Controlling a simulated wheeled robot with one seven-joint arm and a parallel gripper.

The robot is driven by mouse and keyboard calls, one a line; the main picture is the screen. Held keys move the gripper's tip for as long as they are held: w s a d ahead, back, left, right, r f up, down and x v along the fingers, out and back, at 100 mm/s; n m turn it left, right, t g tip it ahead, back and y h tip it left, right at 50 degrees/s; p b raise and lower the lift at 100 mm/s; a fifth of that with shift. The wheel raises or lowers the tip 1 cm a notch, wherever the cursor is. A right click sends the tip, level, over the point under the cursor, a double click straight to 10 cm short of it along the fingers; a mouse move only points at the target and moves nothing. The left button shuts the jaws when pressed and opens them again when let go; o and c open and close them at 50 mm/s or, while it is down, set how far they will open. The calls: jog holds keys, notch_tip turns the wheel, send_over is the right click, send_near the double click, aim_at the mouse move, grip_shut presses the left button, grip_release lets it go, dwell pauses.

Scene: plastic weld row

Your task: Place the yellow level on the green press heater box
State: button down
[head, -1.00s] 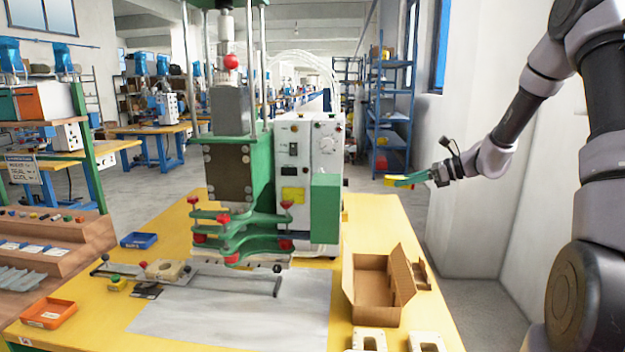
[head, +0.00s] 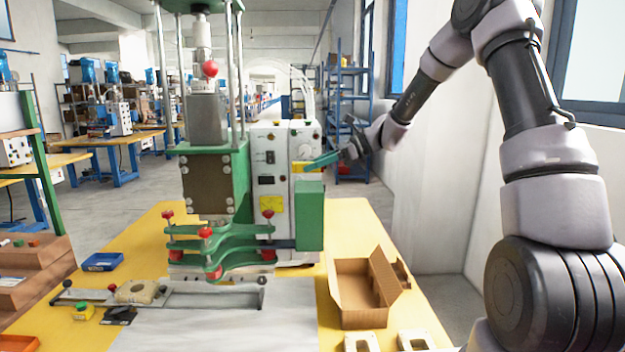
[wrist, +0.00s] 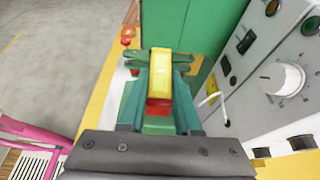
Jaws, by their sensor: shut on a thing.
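My gripper (head: 322,160) is shut on the yellow level (head: 302,167) and holds it in the air beside the press. In the wrist view the level (wrist: 160,68) sits between the two teal fingers of my gripper (wrist: 160,82), with a red part below its yellow end. The green press heater box (head: 310,216) stands on the right of the press, below the held level in the head view. In the wrist view a green face (wrist: 195,25) of the press shows just beyond the level. I see a gap in height between the level and the box in the head view.
The white control cabinet (head: 283,140) with its knob stands close behind my gripper. The press's green clamp arms (head: 215,240) have red knobs. An open cardboard box (head: 365,300) stands on the yellow table (head: 345,215) at right. A blue tray (head: 102,262) lies at left.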

aim_at(314, 186)
jog(key=shift+f, duration=1.9)
jog(key=shift+f, duration=0.15)
jog(key=c, duration=0.6)
grip_release()
